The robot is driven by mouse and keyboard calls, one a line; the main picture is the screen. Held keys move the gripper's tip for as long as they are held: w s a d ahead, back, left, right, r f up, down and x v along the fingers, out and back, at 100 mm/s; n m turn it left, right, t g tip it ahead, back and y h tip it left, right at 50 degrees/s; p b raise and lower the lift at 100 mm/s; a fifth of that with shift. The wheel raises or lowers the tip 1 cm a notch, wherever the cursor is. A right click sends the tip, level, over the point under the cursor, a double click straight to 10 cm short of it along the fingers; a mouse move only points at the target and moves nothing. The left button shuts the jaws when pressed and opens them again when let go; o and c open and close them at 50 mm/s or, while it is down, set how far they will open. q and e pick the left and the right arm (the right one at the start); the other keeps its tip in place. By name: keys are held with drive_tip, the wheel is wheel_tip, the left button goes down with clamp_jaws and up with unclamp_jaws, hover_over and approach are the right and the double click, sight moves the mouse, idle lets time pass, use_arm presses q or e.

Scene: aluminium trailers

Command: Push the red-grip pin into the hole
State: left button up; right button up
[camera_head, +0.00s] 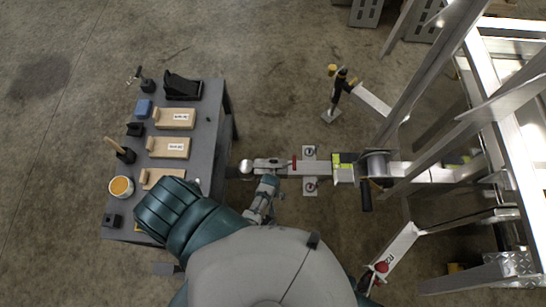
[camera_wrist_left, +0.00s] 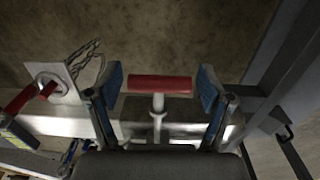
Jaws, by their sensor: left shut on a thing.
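The red-grip pin (camera_wrist_left: 160,84) shows in the left wrist view as a red crossbar with a pale metal shaft running toward the drawbar. My left gripper (camera_wrist_left: 161,88) has its blue-padded fingers at either end of the red grip and is shut on it. In the head view my left gripper (camera_head: 271,181) is beside the metal trailer drawbar (camera_head: 325,169). A small red piece (camera_head: 294,163) shows on the drawbar there; I cannot tell if it is the same pin. The hole and the shaft's tip cannot be made out. My right gripper is not in view.
A grey table (camera_head: 207,130) at left holds wooden blocks, black holders and an orange-topped round container (camera_head: 121,186). The trailer frame (camera_head: 480,120) fills the right side. In the wrist view a metal plate (camera_wrist_left: 62,76) with a chain and another red part lies left.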

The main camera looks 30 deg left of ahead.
use_arm(q)
drive_tip(key=shift+a, duration=0.15)
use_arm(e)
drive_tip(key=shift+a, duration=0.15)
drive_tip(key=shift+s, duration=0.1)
use_arm(q)
drive_tip(key=shift+r+p, duration=0.15)
drive_tip(key=shift+p, duration=0.15)
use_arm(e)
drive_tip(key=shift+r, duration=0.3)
use_arm(q)
drive_tip(key=shift+p, duration=0.45)
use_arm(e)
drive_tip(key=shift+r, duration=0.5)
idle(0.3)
